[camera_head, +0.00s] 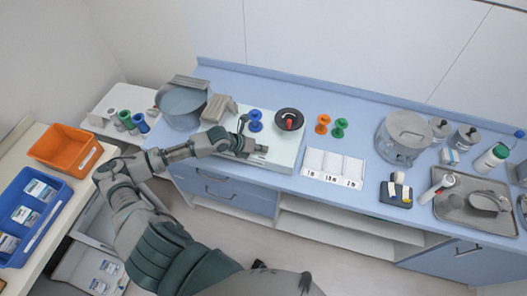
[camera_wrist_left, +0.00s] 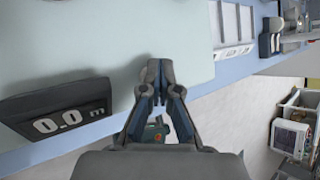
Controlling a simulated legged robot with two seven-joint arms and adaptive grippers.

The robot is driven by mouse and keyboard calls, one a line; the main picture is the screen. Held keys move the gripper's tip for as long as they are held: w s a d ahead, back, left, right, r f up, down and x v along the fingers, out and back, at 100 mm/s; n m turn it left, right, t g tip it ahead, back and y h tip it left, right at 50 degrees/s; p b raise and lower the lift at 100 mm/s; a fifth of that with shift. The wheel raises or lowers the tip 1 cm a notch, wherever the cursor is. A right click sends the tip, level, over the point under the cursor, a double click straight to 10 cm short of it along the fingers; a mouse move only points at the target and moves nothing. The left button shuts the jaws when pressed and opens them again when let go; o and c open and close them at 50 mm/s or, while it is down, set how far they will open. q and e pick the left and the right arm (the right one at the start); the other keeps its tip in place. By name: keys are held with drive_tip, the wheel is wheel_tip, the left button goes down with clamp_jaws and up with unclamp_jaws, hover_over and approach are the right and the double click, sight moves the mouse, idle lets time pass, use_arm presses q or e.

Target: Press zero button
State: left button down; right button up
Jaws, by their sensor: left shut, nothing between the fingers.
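A pale flat scale (camera_head: 284,157) lies on the blue counter, and its pale top also fills much of the left wrist view (camera_wrist_left: 90,45). Its dark display (camera_wrist_left: 58,112) reads 0.0 at the left of the wrist view. My left gripper (camera_head: 262,149) is shut and empty at the scale's front part. In the wrist view its closed fingertips (camera_wrist_left: 159,68) appear over the pale surface, right of the display. Whether they touch it cannot be told. I cannot make out a zero button; the gripper covers part of the scale's front. My right gripper is not in view.
A blue knob-shaped weight (camera_head: 255,121) and a black dial with a red handle (camera_head: 289,120) are close behind the gripper. A metal pot (camera_head: 181,106) stands left. Orange (camera_head: 322,124) and green (camera_head: 340,128) weights and a white labelled tray (camera_head: 333,168) are right.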

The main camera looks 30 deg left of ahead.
use_arm(q)
drive_tip(key=shift+r+p, duration=0.75)
drive_tip(key=shift+r, duration=0.1)
drive_tip(key=shift+r, duration=0.1)
wheel_tip(320, 180, up, 5)
drive_tip(key=p, duration=0.4)
drive_tip(key=shift+d+f, duration=0.1)
drive_tip(key=shift+f, duration=0.1)
idle(0.4)
